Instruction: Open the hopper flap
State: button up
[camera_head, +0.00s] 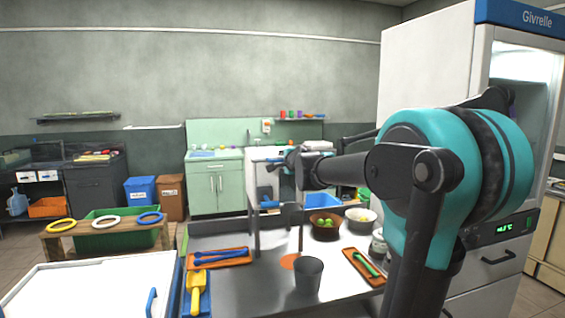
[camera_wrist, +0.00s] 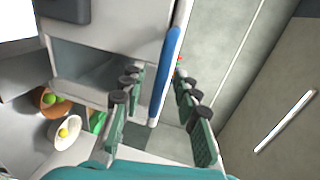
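A blue bar-like handle (camera_wrist: 166,78) runs along the edge of a light grey machine body (camera_wrist: 110,38) in the wrist view. I take this machine to be the press, but which panel is the hopper flap is not clear. My gripper (camera_wrist: 157,82) is open, with its dark green-grey fingers on either side of the blue handle in the picture. No contact with it shows, and the depth between them is hard to judge. In the head view my gripper (camera_head: 285,165) is small and dark, in front of the white machine (camera_head: 262,158), which my arm partly hides.
The steel table (camera_head: 240,289) holds a grey cup (camera_head: 308,275), a brown bowl (camera_head: 326,225) of green fruit, a white bowl (camera_head: 361,218) and orange trays (camera_head: 220,264) with tools. A tall white fridge (camera_head: 425,65) stands close on the right.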

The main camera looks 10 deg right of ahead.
jog(key=shift+w, duration=0.2)
grip_shut()
dwell(0.4)
